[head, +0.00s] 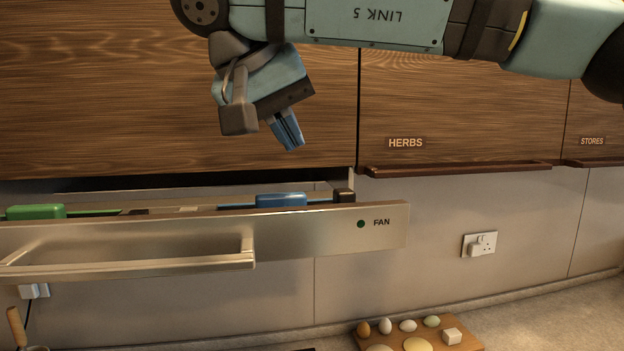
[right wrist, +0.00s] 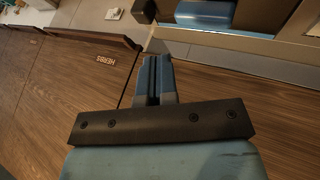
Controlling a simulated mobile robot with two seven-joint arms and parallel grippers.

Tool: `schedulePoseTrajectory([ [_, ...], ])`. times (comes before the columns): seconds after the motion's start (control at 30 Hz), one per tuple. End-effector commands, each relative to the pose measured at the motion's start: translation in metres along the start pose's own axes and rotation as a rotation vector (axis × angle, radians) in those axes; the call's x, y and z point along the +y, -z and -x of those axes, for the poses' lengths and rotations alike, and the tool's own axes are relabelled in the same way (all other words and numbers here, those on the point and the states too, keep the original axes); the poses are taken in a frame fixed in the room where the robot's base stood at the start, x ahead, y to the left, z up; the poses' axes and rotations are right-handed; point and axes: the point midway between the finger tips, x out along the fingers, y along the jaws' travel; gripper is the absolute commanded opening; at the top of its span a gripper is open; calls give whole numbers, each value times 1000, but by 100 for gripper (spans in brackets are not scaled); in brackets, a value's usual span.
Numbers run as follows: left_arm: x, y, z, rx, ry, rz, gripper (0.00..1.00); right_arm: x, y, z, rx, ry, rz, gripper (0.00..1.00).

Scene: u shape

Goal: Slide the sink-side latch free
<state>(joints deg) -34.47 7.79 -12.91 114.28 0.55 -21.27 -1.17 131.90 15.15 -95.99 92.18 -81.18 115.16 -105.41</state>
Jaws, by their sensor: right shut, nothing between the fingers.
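A pulled-out metal fan hood (head: 330,232) has a green latch (head: 36,212) at its left and a blue latch (head: 282,200) towards its right, both along the top behind the front panel. I cannot tell which of them is on the sink side. My right gripper (head: 294,146) is shut and empty, its blue fingers pointing down above the blue latch and apart from it. In the right wrist view the shut fingers (right wrist: 151,62) show, with the blue latch (right wrist: 205,13) beyond them at the top. My left gripper is not in view.
Wooden cupboards marked HERBS (head: 450,100) and STORES (head: 596,100) are behind the arm. A dark block (head: 344,195) sits at the hood's right end. A long handle (head: 130,262) juts from the hood's front. A board (head: 462,342) with several eggs lies on the counter below.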

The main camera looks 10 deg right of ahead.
Motion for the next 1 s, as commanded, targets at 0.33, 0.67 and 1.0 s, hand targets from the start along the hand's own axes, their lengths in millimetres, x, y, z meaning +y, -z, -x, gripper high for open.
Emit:
schedulePoseTrajectory([
  [0.33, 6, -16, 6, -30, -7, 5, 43, 0, 0, -1, -1, -1, 0, 0],
  [0.67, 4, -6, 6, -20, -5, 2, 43, 1, 0, -43, -5, 0, 1, 0],
  [1.0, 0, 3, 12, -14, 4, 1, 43, 1, 0, -92, -1, 0, 0, 0],
])
